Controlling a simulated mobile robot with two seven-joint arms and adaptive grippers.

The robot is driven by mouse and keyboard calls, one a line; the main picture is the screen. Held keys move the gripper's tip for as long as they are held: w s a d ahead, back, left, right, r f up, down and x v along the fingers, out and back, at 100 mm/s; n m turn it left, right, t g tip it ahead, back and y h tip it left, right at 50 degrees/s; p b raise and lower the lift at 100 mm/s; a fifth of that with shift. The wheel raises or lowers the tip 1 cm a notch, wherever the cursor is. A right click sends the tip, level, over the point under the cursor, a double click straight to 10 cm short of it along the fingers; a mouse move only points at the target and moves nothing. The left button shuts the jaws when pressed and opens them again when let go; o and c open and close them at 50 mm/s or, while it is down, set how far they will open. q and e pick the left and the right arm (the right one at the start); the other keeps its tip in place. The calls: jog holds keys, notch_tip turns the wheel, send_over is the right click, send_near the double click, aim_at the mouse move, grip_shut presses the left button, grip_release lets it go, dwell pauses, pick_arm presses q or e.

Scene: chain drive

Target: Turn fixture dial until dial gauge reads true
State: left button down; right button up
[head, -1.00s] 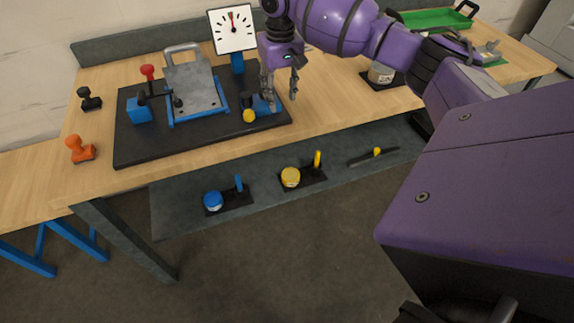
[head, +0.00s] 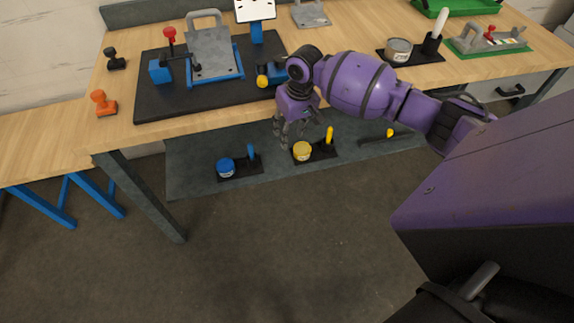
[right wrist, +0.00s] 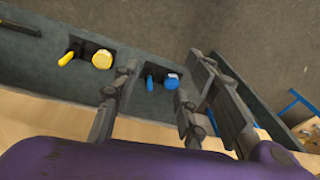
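The fixture on the black base plate (head: 150,103) has a grey tilted plate (head: 210,52) in a blue frame. Its yellow dial knob (head: 262,81) sits on a blue block at the plate's right side. The white dial gauge (head: 255,9) stands behind on a blue post; the top edge of the head view cuts it off and I cannot read its needle. My right gripper (head: 292,132) is in front of the bench edge, apart from the dial. Its fingers are spread and empty, also in the right wrist view (right wrist: 155,105). My left gripper is not in view.
An orange stamp-like object (head: 103,103) and a black one (head: 115,58) stand left of the plate.

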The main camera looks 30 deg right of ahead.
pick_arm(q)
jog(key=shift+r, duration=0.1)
pick_arm(e)
jog(key=s+a+f+t+y, duration=0.1)
jog(key=s+a+f, duration=0.3)
jog(key=f, duration=0.3)
jog(key=shift+s+a+f+n, duration=0.15)
jog(key=shift+s+f+n, duration=0.2)
jog(key=shift+n, duration=0.05)
